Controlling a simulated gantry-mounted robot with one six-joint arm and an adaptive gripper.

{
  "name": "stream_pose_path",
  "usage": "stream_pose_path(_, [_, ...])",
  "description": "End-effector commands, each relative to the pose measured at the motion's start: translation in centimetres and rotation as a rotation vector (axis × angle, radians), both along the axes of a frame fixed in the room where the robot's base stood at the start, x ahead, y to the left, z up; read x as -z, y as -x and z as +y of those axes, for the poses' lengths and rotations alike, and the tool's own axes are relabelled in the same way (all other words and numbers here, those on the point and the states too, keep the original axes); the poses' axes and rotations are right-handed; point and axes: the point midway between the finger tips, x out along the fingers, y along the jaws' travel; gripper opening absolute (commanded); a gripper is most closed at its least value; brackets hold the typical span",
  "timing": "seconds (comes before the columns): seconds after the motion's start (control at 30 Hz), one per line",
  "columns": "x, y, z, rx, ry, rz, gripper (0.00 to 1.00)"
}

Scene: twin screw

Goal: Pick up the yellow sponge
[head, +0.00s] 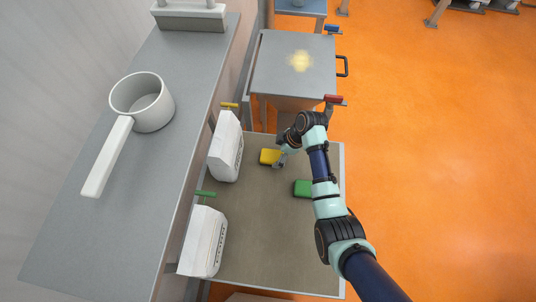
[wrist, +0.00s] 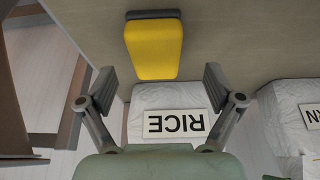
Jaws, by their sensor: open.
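The yellow sponge (head: 269,157) lies on the grey-brown table surface (head: 262,230), just left of my gripper in the head view. In the wrist view the yellow sponge (wrist: 154,48) shows a dark strip along its top edge. My gripper (wrist: 160,90) is open with nothing between its fingers, and the sponge appears ahead of the gap between them. In the head view my gripper (head: 280,159) is close beside the sponge and partly hidden by my wrist.
A green sponge-like block (head: 303,188) lies beside my arm. White bags (head: 226,147) (head: 203,242) stand along the table's left side; the wrist view shows a RICE label (wrist: 176,123). A saucepan (head: 145,103) rests on the left counter. A grey box (head: 293,75) with a handle stands beyond.

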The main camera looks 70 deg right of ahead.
Motion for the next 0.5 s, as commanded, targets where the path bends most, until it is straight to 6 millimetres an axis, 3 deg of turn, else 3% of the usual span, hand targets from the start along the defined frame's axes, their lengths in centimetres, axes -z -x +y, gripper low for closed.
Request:
stream_pose_path(0.3, [4.1, -1.8, 0.0, 0.0, -0.001, 0.001, 0.92])
stream_pose_path(0.5, [4.7, -2.2, 0.1, 0.0, 0.001, 0.0, 0.92])
